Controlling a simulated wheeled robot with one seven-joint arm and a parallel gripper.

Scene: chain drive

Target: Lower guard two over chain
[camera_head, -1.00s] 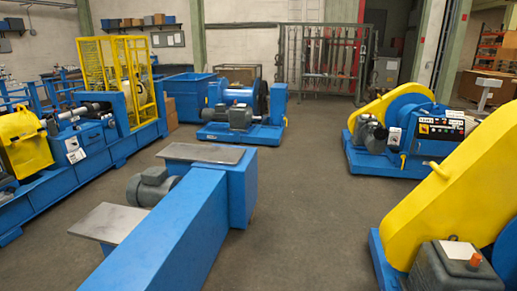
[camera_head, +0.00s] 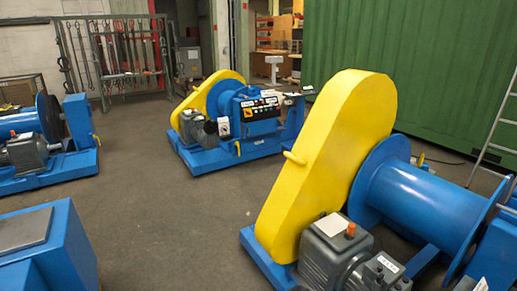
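A second yellow guard (camera_head: 209,92) stands farther back, on a blue machine with a control panel (camera_head: 260,107). Its chain is also not visible. I cannot tell which of them is guard two. My gripper is not in view.
Clear grey floor (camera_head: 165,215) lies between the machines. A blue block with a grey plate (camera_head: 25,230) is at the lower left. Another blue winch (camera_head: 45,150) stands at the left. A green container (camera_head: 420,60) and a ladder (camera_head: 492,130) are at the back right.

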